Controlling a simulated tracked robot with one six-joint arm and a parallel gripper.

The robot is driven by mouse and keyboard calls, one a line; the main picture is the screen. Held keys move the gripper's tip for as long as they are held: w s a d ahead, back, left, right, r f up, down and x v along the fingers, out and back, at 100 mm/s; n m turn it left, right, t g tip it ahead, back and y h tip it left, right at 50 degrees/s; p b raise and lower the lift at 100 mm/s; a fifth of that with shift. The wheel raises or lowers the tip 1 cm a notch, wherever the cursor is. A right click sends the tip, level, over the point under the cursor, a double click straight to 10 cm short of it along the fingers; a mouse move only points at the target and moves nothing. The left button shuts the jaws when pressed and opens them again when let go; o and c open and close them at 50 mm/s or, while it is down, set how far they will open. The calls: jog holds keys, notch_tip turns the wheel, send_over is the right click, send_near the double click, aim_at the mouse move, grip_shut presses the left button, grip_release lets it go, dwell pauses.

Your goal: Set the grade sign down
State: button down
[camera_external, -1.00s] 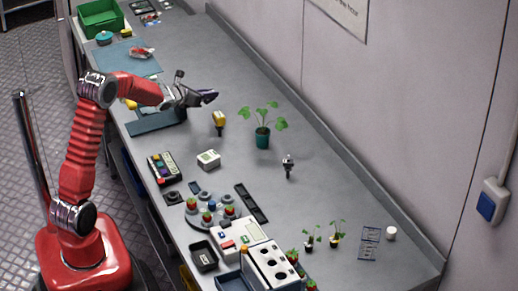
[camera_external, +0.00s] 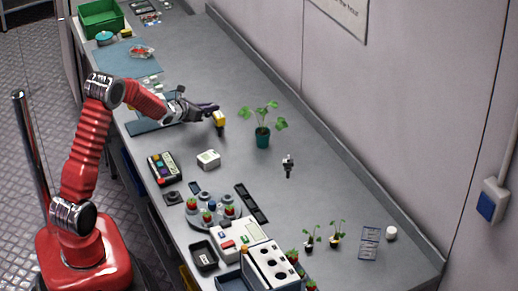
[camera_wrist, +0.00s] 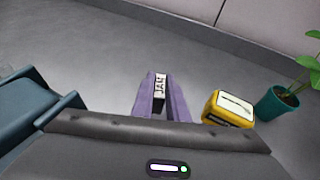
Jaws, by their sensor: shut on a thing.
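My gripper (camera_external: 211,108) is low over the middle of the bench, with its purple fingers pointing toward the wall. In the wrist view the fingers (camera_wrist: 161,84) are shut on a small sign (camera_wrist: 160,86) with a white face and dark letters that seem to read "JAM". Most of the sign is hidden between the fingers. In the external view the sign cannot be made out. Whether its lower edge touches the bench cannot be told.
A yellow device with a white face (camera_external: 219,119) stands right beside the fingertips; it also shows in the wrist view (camera_wrist: 229,108). A plant in a teal pot (camera_external: 262,138) stands further right. A blue-grey tray (camera_wrist: 28,112) is on the left. Grey bench beyond the fingers is clear.

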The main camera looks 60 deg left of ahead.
aim_at(206, 115)
jog(key=shift+f, duration=1.85)
jog(key=c, duration=1.7)
grip_release()
jog(key=shift+f, duration=0.1)
jog(key=shift+c, duration=0.2)
jog(key=shift+v, duration=0.75)
jog(key=v, duration=1)
jog(key=shift+s+d+r, duration=0.2)
jog(key=shift+r, duration=0.1)
